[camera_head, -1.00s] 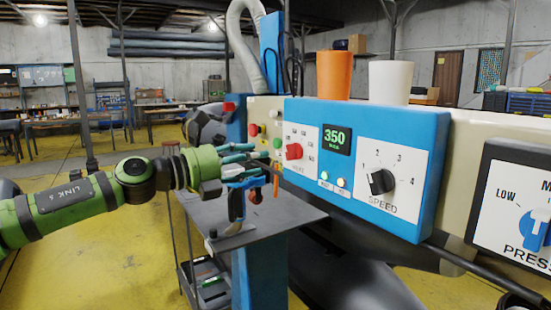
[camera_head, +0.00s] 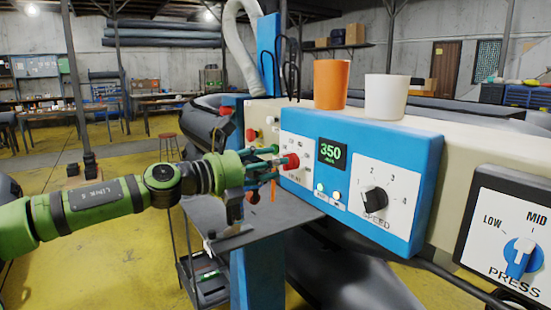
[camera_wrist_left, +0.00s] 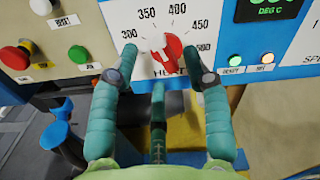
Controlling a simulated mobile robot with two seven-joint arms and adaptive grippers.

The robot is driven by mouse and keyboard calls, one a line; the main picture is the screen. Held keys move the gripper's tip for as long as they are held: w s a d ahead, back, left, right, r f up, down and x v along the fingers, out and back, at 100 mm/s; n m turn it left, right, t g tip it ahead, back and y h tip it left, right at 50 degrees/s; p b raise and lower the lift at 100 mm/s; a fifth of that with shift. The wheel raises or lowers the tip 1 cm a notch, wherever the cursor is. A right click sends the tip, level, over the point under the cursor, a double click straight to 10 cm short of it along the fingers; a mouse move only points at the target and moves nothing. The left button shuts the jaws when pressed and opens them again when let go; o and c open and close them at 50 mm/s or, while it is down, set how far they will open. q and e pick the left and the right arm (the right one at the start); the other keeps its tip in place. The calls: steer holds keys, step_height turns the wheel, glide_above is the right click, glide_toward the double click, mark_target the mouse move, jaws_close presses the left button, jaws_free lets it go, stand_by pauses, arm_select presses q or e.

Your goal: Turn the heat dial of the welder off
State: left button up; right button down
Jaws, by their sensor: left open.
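The welder's red heat dial (camera_head: 290,161) sits on a white plate at the left of the blue control box (camera_head: 420,150). In the left wrist view the red dial (camera_wrist_left: 172,48) shows among marks from 300 to 500; its exact pointing is hard to tell. The display (camera_head: 331,153) reads 350. My left gripper (camera_head: 277,165) is at the dial. In the left wrist view its teal fingers (camera_wrist_left: 160,62) are open, one on each side of the dial's lower part; I cannot tell whether they touch it. My right gripper is out of view.
The black speed dial (camera_head: 374,199) and the blue press dial (camera_head: 521,255) are to the right. An orange cup (camera_head: 330,84) and a white cup (camera_head: 386,97) stand on top of the machine. A red button (camera_wrist_left: 15,56) and a green button (camera_wrist_left: 79,54) lie left of the dial.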

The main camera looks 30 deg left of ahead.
arm_select(q)
steer(key=shift+x, duration=0.75)
steer(key=shift+w, duration=0.1)
jaws_close()
